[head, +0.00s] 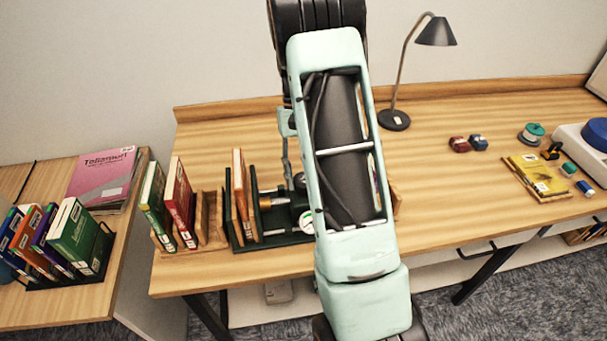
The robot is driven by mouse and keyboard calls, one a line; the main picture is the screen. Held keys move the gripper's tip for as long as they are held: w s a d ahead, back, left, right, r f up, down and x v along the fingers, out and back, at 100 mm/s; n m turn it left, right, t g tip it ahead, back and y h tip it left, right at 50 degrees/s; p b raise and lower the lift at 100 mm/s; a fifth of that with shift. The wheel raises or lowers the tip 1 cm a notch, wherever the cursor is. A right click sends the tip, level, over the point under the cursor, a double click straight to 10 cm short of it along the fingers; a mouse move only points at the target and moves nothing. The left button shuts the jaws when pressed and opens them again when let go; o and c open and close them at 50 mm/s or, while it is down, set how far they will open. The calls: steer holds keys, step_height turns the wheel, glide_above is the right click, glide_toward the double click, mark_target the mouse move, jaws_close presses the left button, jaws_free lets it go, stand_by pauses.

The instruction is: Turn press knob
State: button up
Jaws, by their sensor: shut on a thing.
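The press (273,238) has a dark green frame and stands near the front edge of the wooden desk, left of the middle. It shows a brass-coloured cylinder (275,202) and a round white gauge (308,222). Upright books (243,200) stand at its left end. My mint-green arm crosses the middle of the view and covers the right part of the press. A small grey rounded part (300,181) shows beside the arm; I cannot tell if it is the knob. My gripper is hidden behind the arm, so its contact with the knob cannot be seen.
A wooden book holder (213,222) with green and red books stands left of the press. A black lamp (394,119) stands behind it to the right. Small coloured items and a yellow book (540,178) lie at the right. The desk between is mostly clear.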

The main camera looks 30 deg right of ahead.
steer(key=m+y, duration=0.1)
steer(key=m, duration=0.2)
steer(key=m+t+y, duration=0.1)
steer(key=m, duration=0.2)
steer(key=shift+s+d, duration=0.1)
steer(key=shift+d, duration=0.05)
steer(key=m+t, duration=0.1)
steer(key=m, duration=0.2)
steer(key=m+t+y, duration=0.1)
steer(key=m, duration=0.2)
steer(key=shift+s+m, duration=0.1)
steer(key=shift+m, duration=0.3)
steer(key=m+t, duration=0.1)
steer(key=m, duration=0.2)
steer(key=m+t, duration=0.2)
steer(key=m, duration=0.1)
steer(key=shift+s, duration=0.15)
steer(key=m+t, duration=0.1)
steer(key=m, duration=0.2)
steer(key=m+h+p, duration=0.1)
steer(key=m, duration=0.2)
steer(key=shift+s+t, duration=0.1)
steer(key=shift+t, duration=0.3)
steer(key=shift+m, duration=0.3)
steer(key=o, duration=1.2)
steer(key=shift+c, duration=0.2)
steer(key=shift+r, duration=0.1)
